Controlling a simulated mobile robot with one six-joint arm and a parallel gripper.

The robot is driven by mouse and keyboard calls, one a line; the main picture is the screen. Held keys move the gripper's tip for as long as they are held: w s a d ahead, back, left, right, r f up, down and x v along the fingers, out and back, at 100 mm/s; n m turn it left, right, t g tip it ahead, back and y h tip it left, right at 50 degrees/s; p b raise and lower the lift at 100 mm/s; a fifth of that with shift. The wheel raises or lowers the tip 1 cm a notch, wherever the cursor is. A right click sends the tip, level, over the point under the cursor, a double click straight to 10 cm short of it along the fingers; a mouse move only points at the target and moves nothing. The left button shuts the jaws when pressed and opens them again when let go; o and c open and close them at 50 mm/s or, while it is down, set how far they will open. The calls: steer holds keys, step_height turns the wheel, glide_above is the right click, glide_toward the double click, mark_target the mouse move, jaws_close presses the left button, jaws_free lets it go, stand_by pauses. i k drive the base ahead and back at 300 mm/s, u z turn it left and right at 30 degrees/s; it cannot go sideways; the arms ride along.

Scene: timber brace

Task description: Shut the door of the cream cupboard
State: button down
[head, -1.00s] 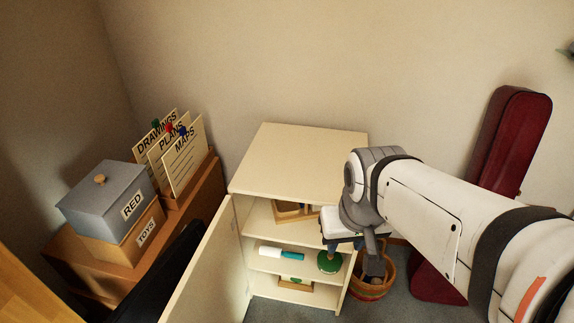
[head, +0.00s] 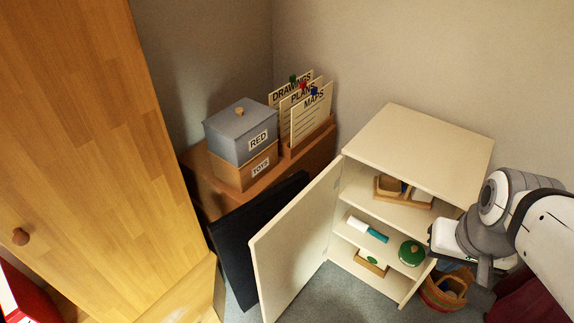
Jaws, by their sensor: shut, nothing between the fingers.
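The cream cupboard (head: 425,143) stands against the wall right of the middle in the head view. Its door (head: 297,243) is swung wide open to the left, toward me. Inside, a wooden tray (head: 420,199) sits on the upper shelf. A white and teal cylinder (head: 368,229) and a green round thing (head: 411,253) are on the shelf below, and a small wooden frame (head: 371,263) is at the bottom. My gripper (head: 480,272) is at the cupboard's right side, apart from the door, shut and empty. Its fingertips are hard to make out.
A dark flat panel (head: 240,252) leans behind the door. A low wooden unit (head: 203,178) bears a grey RED box (head: 238,133), a TOYS box (head: 243,173) and labelled cards (head: 311,115). A tall wooden wardrobe (head: 90,140) fills the left. A basket (head: 443,291) stands right of the cupboard.

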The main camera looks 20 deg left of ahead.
mark_target(289, 249)
steer(key=z, duration=0.25)
steer(key=k, duration=0.15)
steer(key=u, duration=0.95)
steer(key=i, duration=0.65)
steer(key=u, duration=0.05)
